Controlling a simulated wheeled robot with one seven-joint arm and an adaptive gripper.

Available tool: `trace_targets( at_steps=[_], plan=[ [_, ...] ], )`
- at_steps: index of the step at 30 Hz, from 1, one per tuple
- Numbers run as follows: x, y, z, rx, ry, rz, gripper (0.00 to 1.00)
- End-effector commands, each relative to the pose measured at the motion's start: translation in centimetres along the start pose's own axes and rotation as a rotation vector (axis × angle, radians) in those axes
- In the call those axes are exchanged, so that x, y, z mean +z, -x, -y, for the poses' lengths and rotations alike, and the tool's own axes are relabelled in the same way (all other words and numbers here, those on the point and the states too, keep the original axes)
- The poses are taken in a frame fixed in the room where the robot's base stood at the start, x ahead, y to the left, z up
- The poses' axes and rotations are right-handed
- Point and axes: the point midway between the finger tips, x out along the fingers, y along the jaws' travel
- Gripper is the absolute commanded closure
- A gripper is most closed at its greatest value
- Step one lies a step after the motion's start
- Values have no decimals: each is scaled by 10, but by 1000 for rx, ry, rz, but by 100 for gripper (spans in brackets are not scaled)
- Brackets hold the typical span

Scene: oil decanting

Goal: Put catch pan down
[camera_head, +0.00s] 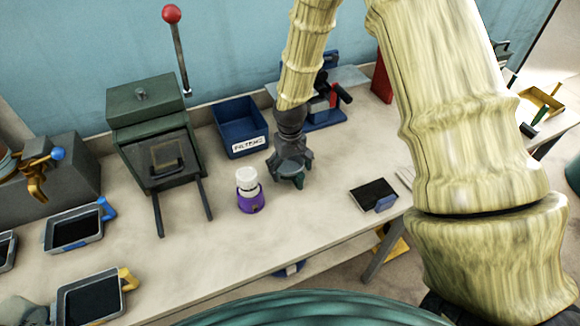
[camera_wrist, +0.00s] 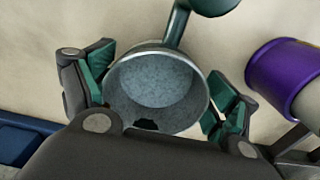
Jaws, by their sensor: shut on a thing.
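My gripper (camera_head: 291,172) is low over the middle of the bench, pointing down. In the wrist view its green-padded fingers stand on either side of a round, grey-lined vessel with a dark green handle (camera_wrist: 176,28), seemingly the catch pan (camera_wrist: 155,82). The gripper is shut on it. The pan is open side up, with a dark notch or spot at its near edge. In the head view the gripper mostly hides the pan, and I cannot tell whether its base touches the bench.
A purple jar with a white top (camera_head: 250,198) stands close by, left of my gripper; it also shows in the wrist view (camera_wrist: 272,75). A labelled blue bin (camera_head: 238,133) is behind. A green press (camera_head: 150,125) and handled trays (camera_head: 75,232) are left. A dark tray (camera_head: 372,194) lies right.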

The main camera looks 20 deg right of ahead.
Motion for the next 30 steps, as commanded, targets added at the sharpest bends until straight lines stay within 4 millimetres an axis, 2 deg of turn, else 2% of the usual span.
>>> trace_targets(
  at_steps=[1, 3, 17, 23, 30],
  plan=[
    [0, -1, 0, 0, 0, 0, 9],
    [0, 0, 0, 0, 0, 0, 0],
    [0, 3, 0, 0, 0, -1, 0],
    [-1, 18, 0, 0, 0, -2, 0],
    [-1, 46, 0, 0, -1, -2, 0]
  ],
)
